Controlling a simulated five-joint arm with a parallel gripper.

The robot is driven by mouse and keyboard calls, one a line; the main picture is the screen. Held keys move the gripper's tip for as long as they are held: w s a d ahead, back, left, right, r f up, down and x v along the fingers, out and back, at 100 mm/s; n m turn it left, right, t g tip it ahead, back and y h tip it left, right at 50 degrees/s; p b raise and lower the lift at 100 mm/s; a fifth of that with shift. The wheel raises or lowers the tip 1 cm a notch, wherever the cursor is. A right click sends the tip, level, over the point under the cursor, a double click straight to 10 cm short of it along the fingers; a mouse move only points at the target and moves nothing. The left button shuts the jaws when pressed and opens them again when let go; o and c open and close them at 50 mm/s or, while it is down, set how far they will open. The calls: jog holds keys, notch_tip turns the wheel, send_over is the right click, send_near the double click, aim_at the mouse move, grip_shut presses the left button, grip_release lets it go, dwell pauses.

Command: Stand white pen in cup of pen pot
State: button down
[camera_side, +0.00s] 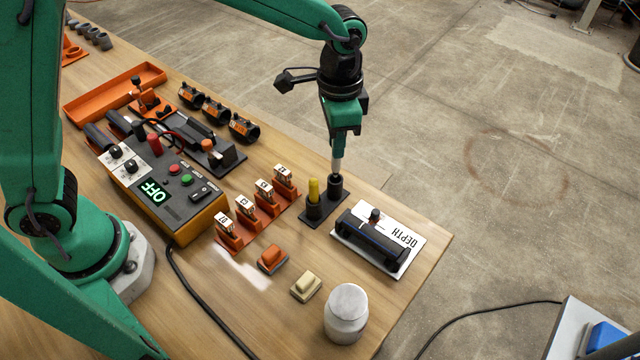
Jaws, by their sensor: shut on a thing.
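The white pen (337,167) hangs upright below my gripper (339,154), which is shut on it. Its lower end meets the rim of the right cup of the pen pot (321,211); I cannot tell how far inside it is. The pen's upper part is hidden by the jaws. The pen pot is a dark base with two black cups. A yellow marker (313,189) stands in the left cup.
A depth gauge on a white card (378,238) lies close to the pot's right. Labelled orange holders (257,205) stand to its left. A white-lidded jar (346,312) and an OFF-display control box (163,190) are also on the table. The table's far edge runs behind the pot.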

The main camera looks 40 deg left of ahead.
aim_at(336, 169)
jog(key=shift+f, duration=0.25)
jog(key=shift+f, duration=0.3)
jog(key=shift+f, duration=0.65)
dwell(0.5)
jog(key=shift+f, duration=0.35)
jog(key=shift+f, duration=0.3)
dwell(0.3)
jog(key=shift+f, duration=0.35)
jog(key=shift+f, duration=0.6)
dwell(0.9)
